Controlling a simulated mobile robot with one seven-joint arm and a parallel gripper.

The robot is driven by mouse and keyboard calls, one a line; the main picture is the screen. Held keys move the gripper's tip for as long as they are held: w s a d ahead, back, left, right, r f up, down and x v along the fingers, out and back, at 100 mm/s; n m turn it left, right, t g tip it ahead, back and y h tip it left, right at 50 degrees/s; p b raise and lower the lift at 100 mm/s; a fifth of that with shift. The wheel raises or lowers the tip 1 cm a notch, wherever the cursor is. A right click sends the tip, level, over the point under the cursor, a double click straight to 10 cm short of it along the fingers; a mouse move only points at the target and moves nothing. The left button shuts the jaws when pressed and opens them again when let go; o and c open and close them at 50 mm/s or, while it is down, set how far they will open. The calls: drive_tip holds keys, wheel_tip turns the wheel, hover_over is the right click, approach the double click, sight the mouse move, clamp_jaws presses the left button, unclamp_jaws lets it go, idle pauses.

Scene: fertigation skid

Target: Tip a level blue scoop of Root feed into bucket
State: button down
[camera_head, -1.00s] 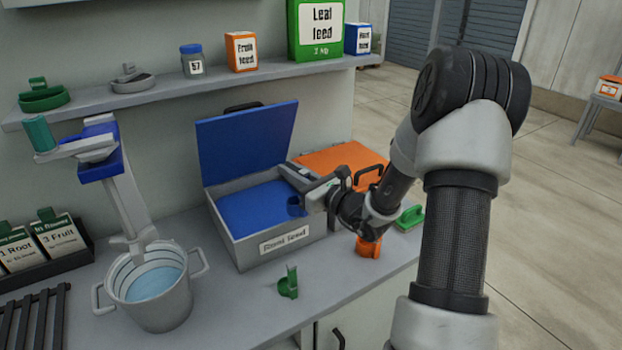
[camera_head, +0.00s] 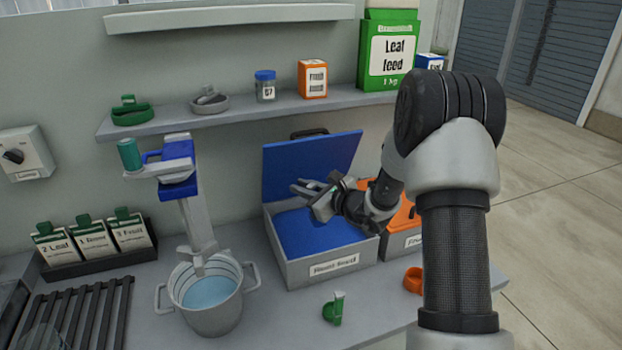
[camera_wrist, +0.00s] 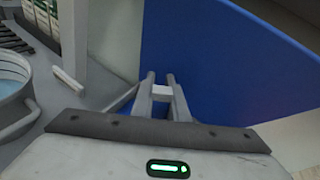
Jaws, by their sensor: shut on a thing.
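The Root feed box (camera_head: 298,272), a grey box with its blue lid (camera_head: 345,152) raised, holds blue feed (camera_head: 310,238). My gripper (camera_head: 303,190) is above the feed, in front of the lid. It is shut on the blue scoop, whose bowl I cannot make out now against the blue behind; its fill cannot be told. In the wrist view my gripper's fingers (camera_wrist: 161,82) close around a pale piece, with the lid (camera_wrist: 225,60) behind. The grey bucket (camera_head: 213,320), with bluish liquid inside, stands left of the box. Its rim shows in the wrist view (camera_wrist: 25,100).
A grey stand with a blue head (camera_head: 180,185) rises behind the bucket. A green scoop (camera_head: 333,309) and an orange scoop (camera_head: 413,280) lie in front of the boxes. An orange-lidded box (camera_head: 405,240) is at right. A shelf (camera_head: 240,116) runs above.

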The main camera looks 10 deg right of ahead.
wheel_tip(320, 180, down, 11)
drive_tip(key=a+n+g+h+b, duration=0.1)
drive_tip(key=a+b, duration=0.1)
drive_tip(key=b, duration=0.8)
drive_tip(key=shift+w, duration=0.2)
drive_tip(key=shift+a+f, duration=0.1)
drive_tip(key=shift+f, duration=0.05)
idle(1.1)
drive_tip(key=shift+b, duration=0.3)
